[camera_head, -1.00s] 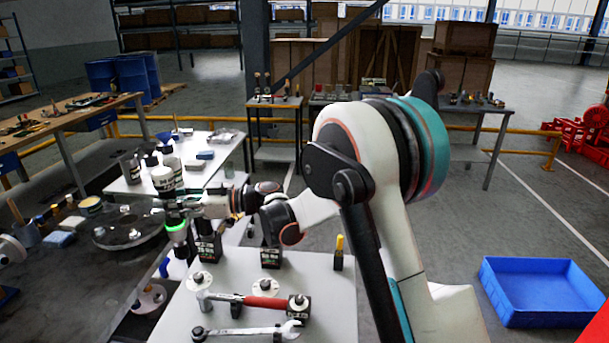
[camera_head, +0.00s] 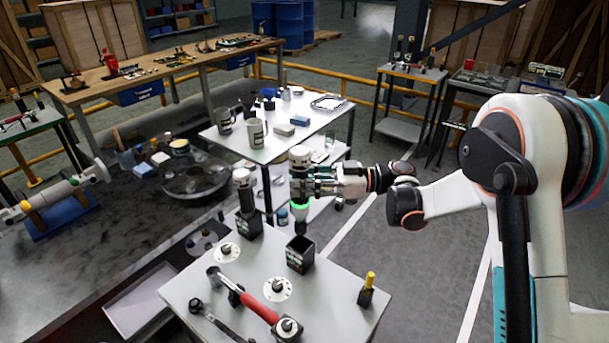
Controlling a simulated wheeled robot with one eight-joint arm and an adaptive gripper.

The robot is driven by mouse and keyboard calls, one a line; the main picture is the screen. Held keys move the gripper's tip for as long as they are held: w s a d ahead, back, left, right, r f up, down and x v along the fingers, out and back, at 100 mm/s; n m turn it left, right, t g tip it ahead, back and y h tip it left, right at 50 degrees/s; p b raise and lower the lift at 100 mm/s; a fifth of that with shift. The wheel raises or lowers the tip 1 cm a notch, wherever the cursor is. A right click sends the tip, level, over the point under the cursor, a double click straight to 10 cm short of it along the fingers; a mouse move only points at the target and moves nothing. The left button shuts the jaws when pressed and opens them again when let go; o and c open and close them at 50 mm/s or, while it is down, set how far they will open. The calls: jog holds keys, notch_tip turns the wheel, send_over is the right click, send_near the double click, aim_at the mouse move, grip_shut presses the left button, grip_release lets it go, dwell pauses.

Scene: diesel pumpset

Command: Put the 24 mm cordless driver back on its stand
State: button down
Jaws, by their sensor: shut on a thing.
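My gripper (camera_head: 303,183) is shut on a cordless driver (camera_head: 300,156) with a white-banded dark body. The driver is upright, with a green glowing ring (camera_head: 300,204) at its lower end. It shows above an open-topped black box stand (camera_head: 300,256), which looks empty. A gap shows between the ring and the stand's rim. A second, similar driver (camera_head: 243,180) stands upright in another black stand (camera_head: 249,226) to the left. The size markings are too small to read, so I cannot tell which driver is the 24 mm one.
The grey table (camera_head: 340,300) bears a red-handled hammer (camera_head: 258,307), a wrench (camera_head: 215,322), white discs (camera_head: 277,289) and a small yellow-topped tool (camera_head: 368,287). A white table (camera_head: 285,142) with mugs stands behind. A dark bench with a round plate (camera_head: 193,178) is at left.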

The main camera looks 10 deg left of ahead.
aim_at(303, 225)
dwell(0.4)
notch_tip(303, 225, down, 12)
jog(key=b, duration=0.9)
jog(key=shift+r, duration=0.25)
jog(key=shift+f+b, duration=0.4)
jog(key=shift+f, duration=1.3)
dwell(0.6)
jog(key=c, duration=1.1)
grip_release()
jog(key=shift+d, duration=0.1)
jog(key=v, duration=1.1)
jog(key=shift+w+d, duration=0.15)
jog(key=shift+d, duration=0.2)
